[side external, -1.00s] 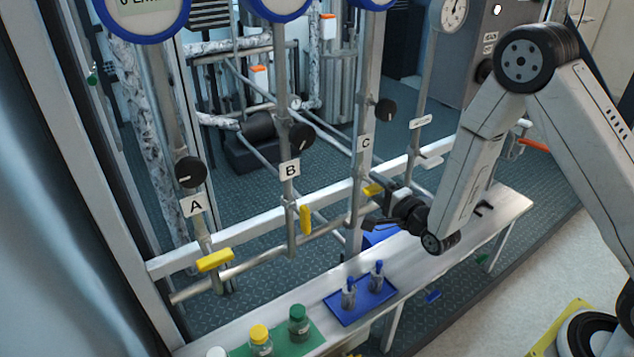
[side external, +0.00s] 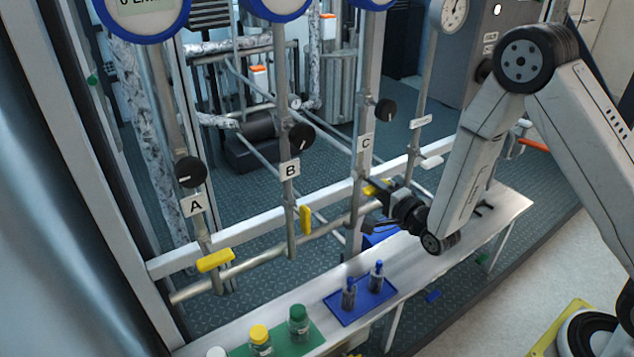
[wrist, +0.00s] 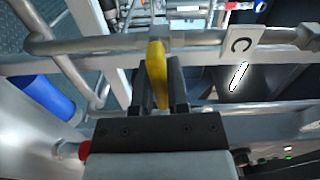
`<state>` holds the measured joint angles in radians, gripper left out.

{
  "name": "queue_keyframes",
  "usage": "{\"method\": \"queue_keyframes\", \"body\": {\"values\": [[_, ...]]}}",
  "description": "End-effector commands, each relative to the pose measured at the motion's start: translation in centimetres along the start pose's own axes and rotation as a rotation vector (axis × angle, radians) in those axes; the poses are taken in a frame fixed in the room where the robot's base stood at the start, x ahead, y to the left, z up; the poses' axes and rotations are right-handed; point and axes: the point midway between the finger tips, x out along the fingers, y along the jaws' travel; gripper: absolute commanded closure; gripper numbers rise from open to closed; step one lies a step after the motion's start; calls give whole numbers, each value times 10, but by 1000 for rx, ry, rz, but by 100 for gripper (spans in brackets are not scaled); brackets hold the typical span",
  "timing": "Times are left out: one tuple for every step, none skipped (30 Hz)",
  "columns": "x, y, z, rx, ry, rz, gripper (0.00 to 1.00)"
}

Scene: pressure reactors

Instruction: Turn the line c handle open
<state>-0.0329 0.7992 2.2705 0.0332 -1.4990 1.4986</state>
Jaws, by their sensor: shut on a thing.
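The yellow line C handle (side external: 372,189) sits on the pipe below the C label (side external: 366,142). In the wrist view the yellow handle (wrist: 157,72) lies lengthwise between the two dark fingers of my gripper (wrist: 163,88), and the C label (wrist: 240,44) is to its right. My gripper (side external: 384,192) is shut on the handle in the side view, where the fingers partly hide it. The line A handle (side external: 215,260) lies across its pipe, roughly horizontal. The line B handle (side external: 305,219) points along its pipe, roughly upright.
Black knobs (side external: 386,109) are on the pipes above the handles. The bench (side external: 420,262) below carries a blue tray (side external: 345,312) with two small bottles, and a green mat (side external: 285,345) with capped bottles. A horizontal metal rail (side external: 250,222) runs behind the pipes.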

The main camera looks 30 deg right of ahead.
Motion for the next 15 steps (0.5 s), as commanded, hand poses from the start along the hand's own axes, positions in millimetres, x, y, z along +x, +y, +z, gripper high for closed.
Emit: {"method": "queue_keyframes", "body": {"values": [[0,0,0,-22,0,0,100],[0,0,0,-38,0,0,100],[0,0,0,-60,0,0,100],[0,0,0,-79,0,0,100],[0,0,0,-99,0,0,100],[0,0,0,-127,0,0,100],[0,0,0,-150,0,0,100],[0,0,0,-174,0,0,100],[0,0,0,-208,-1,0,100],[0,0,0,-234,-1,0,100],[0,0,0,-260,-1,0,100],[0,0,0,-297,-1,0,100],[0,0,0,-324,-1,0,100],[0,0,0,-352,-1,0,100],[0,0,0,-391,-1,0,100]]}}
